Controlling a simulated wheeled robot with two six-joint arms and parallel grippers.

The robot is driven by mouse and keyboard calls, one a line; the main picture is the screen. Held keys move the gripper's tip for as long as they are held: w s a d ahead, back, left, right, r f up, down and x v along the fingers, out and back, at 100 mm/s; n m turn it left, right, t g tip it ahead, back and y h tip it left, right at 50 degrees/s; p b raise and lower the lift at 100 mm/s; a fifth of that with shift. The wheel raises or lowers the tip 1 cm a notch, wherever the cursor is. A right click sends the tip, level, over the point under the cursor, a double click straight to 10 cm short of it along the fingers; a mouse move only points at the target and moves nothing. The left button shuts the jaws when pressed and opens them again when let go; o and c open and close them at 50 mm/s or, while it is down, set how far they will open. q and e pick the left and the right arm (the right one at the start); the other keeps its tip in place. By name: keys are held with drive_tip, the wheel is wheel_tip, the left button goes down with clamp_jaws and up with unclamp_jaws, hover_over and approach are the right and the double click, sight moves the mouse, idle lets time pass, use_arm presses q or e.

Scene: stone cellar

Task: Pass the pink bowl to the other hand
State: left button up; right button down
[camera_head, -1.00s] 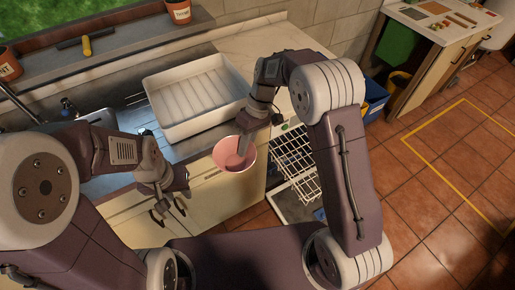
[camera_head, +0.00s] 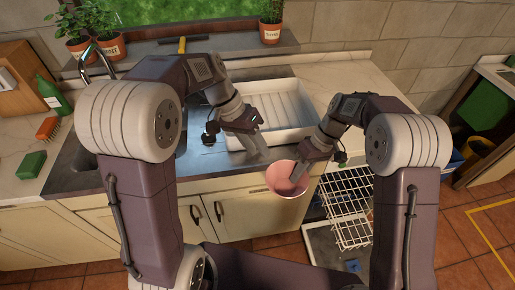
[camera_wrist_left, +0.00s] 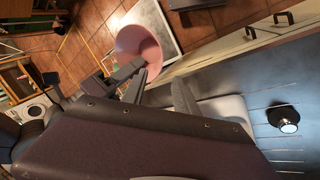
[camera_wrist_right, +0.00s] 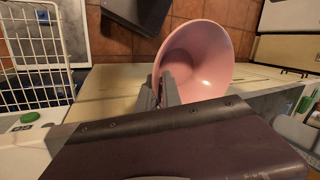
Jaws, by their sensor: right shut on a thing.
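The pink bowl (camera_head: 288,180) hangs in the air in front of the counter, its opening toward the head camera. My right gripper (camera_head: 298,172) is shut on the bowl's rim. In the right wrist view the bowl (camera_wrist_right: 208,55) is tilted, with the fingers (camera_wrist_right: 168,90) at its near edge. My left gripper (camera_head: 258,155) is just up and left of the bowl, apart from it. In the left wrist view its fingers (camera_wrist_left: 162,88) are spread with nothing between them, and the bowl (camera_wrist_left: 138,45) shows beyond them.
A white dish tray (camera_head: 295,110) stands on the counter behind the grippers, beside the sink. An open dishwasher with a wire rack (camera_head: 348,205) is below right. A green bottle (camera_head: 50,95), an orange brush (camera_head: 47,128) and a green sponge (camera_head: 30,165) are at left.

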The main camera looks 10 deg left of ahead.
sight(270, 169)
use_arm(q)
drive_tip(key=x, duration=1.2)
clamp_jaws()
drive_tip(key=shift+a, duration=0.1)
use_arm(e)
drive_tip(key=shift+d, duration=0.15)
idle(0.7)
drive_tip(key=c, duration=1.4)
unclamp_jaws()
drive_tip(key=shift+c, duration=0.2)
